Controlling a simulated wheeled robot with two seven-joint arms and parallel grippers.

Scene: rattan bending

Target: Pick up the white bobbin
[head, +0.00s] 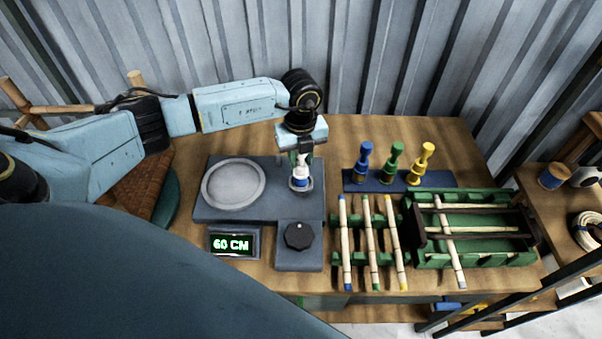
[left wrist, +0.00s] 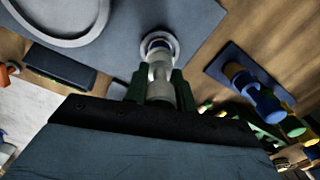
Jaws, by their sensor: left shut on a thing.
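The white bobbin (head: 300,179) stands upright at the right side of the blue-grey base plate, near its back right corner. It has a blue band low down and sits on a pale ring. My left gripper (head: 301,157) comes down on it from above and is shut on its upper part. In the left wrist view the bobbin (left wrist: 159,72) is between the two dark green fingers (left wrist: 159,92), with its foot at the pale ring. I cannot tell whether the bobbin is clear of the plate. My right gripper is not in view.
Blue, green and yellow bobbins (head: 391,163) stand on a blue strip to the right. Several rattan sticks (head: 370,240) lie on green holders beside a green rack (head: 480,255). A round pale disc (head: 233,185), a black knob (head: 299,236) and a "60 CM" display (head: 232,244) are nearby.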

